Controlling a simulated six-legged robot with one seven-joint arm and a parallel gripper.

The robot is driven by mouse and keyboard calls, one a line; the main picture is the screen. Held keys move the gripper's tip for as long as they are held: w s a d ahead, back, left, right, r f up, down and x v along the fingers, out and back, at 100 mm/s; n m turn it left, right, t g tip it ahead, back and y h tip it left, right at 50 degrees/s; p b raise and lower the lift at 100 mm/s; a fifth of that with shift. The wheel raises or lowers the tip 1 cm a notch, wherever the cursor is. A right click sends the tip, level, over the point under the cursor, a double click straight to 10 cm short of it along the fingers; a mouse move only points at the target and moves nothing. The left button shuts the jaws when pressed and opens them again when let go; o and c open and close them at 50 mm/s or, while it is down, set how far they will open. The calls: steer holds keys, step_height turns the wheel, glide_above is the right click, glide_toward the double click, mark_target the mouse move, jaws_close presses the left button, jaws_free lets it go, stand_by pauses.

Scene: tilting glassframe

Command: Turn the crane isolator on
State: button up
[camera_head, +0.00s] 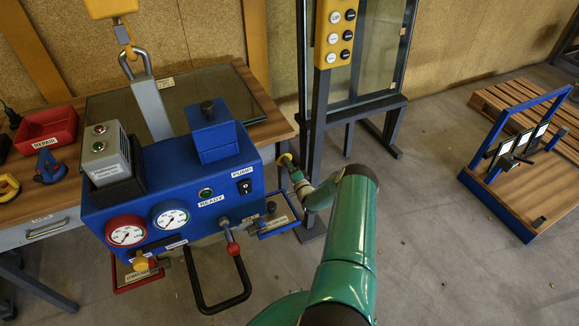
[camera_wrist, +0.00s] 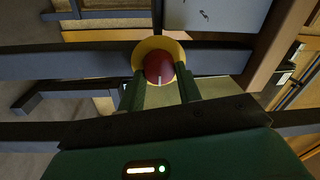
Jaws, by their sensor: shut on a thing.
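The crane isolator is a round red knob (camera_wrist: 158,68) with a white mark, set on a yellow backing (camera_wrist: 158,43) in the upper middle of the wrist view. The mark points down in that picture. My gripper (camera_wrist: 159,80) has one finger on each side of the red knob and is shut on it. In the head view my gripper (camera_head: 293,170) is at the dark upright post, right of the blue pump unit.
A yellow button box (camera_head: 336,35) hangs on the post above my gripper. The blue pump unit (camera_head: 175,185), with gauges and levers, stands close on the left. A glass frame (camera_head: 365,50) is behind. A blue-edged wooden stand (camera_head: 520,175) is at right, with clear floor between.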

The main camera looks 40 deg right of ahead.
steer(key=o, duration=1)
steer(key=v, duration=1.3)
steer(key=shift+s+a, duration=0.2)
steer(key=shift+s, duration=0.15)
steer(key=shift+f, duration=0.1)
